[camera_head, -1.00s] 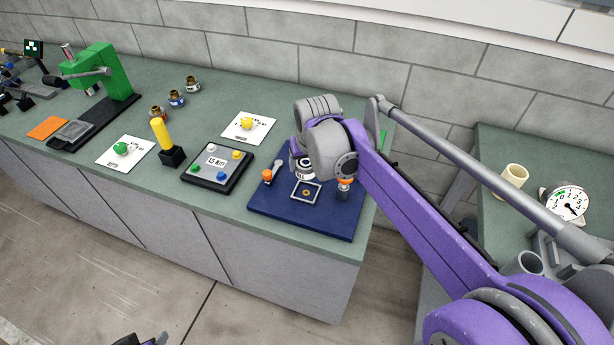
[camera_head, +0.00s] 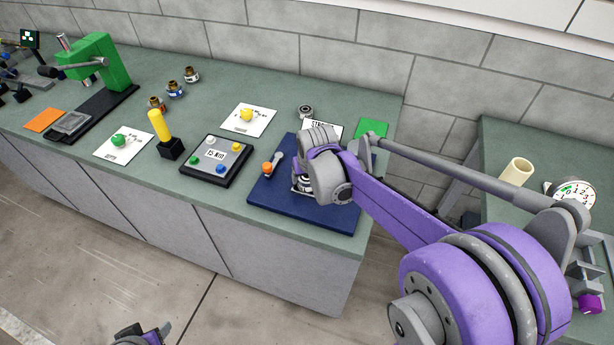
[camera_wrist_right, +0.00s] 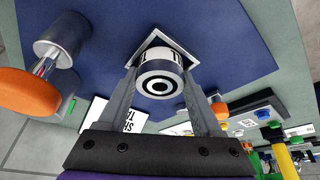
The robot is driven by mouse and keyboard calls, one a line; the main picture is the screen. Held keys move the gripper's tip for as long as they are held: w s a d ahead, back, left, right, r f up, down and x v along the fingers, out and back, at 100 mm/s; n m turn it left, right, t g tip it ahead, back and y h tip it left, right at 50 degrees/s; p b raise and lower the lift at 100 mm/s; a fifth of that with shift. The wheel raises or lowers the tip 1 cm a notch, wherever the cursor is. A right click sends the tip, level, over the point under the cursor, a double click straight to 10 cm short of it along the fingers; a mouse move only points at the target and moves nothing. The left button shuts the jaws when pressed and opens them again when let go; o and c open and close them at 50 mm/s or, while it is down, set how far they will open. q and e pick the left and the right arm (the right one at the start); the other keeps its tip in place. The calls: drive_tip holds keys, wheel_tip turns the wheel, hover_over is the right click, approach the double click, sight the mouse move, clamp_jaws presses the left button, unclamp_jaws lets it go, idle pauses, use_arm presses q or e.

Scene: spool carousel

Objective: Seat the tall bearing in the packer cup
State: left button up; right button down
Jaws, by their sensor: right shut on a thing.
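A white bearing with a dark ringed end (camera_wrist_right: 160,85) is between the fingers of my right gripper (camera_wrist_right: 158,78), which is shut on it. In the head view the bearing (camera_head: 304,183) shows under my right wrist, over the blue mat (camera_head: 330,223). A light square frame (camera_wrist_right: 163,42) on the mat lies right behind the bearing in the wrist view. The bearing and my arm hide its middle, so I cannot tell whether the bearing is inside it or above it. My left gripper (camera_head: 142,336) shows only partly at the bottom edge; its jaws are unclear.
An orange knob (camera_wrist_right: 28,92) and a grey cylinder (camera_wrist_right: 62,38) stand close beside my right gripper. Another orange knob (camera_head: 267,167) is at the mat's left. A ring-shaped part (camera_head: 305,111) lies behind, near a green square (camera_head: 371,128). A button box (camera_head: 217,160) stands left.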

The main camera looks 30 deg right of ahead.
drive_tip(key=shift+f, duration=0.2)
drive_tip(key=shift+c, duration=0.2)
unclamp_jaws()
drive_tip(key=shift+r, duration=0.2)
drive_tip(key=v, duration=1.2)
drive_tip(key=s+a+f+n, duration=0.1)
drive_tip(key=s+a+f, duration=0.3)
drive_tip(key=s, duration=0.3)
drive_tip(key=s+a+f+n+t+y, duration=0.1)
drive_tip(key=s+a+f+n, duration=0.1)
drive_tip(key=s+a+f, duration=0.3)
drive_tip(key=s+f, duration=0.1)
drive_tip(key=s, duration=0.2)
drive_tip(key=shift+t+p, duration=0.3)
drive_tip(key=shift+p, duration=0.05)
drive_tip(key=shift+s+a, duration=0.1)
